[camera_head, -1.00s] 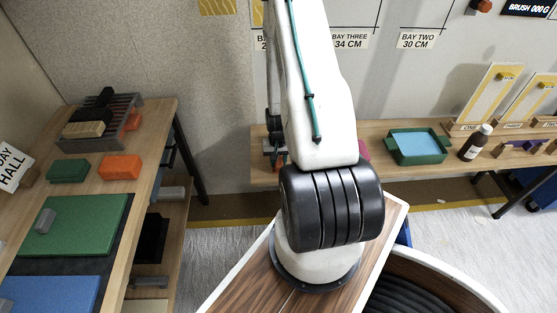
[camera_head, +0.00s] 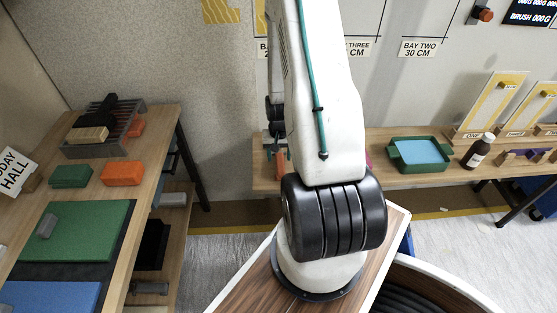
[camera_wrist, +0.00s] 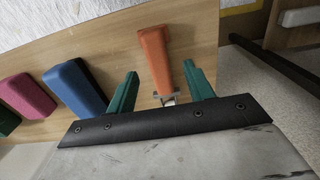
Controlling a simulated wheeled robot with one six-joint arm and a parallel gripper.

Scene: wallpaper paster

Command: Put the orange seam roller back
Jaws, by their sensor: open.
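The orange seam roller (camera_wrist: 155,58) lies on the wooden bench in the wrist view, its orange handle pointing away and a small metal end toward me. My gripper (camera_wrist: 161,72) is open, with one green finger on each side of the roller and gaps visible to both. I cannot tell how far the fingertips are above the bench. In the head view, an orange piece that looks like the roller (camera_head: 282,165) shows beside my arm at the back bench, and my arm hides much of that spot.
A blue block (camera_wrist: 74,88) and a pink block (camera_wrist: 27,96) lie left of the roller. The left table carries an orange block (camera_head: 122,173) and a green mat (camera_head: 75,232).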

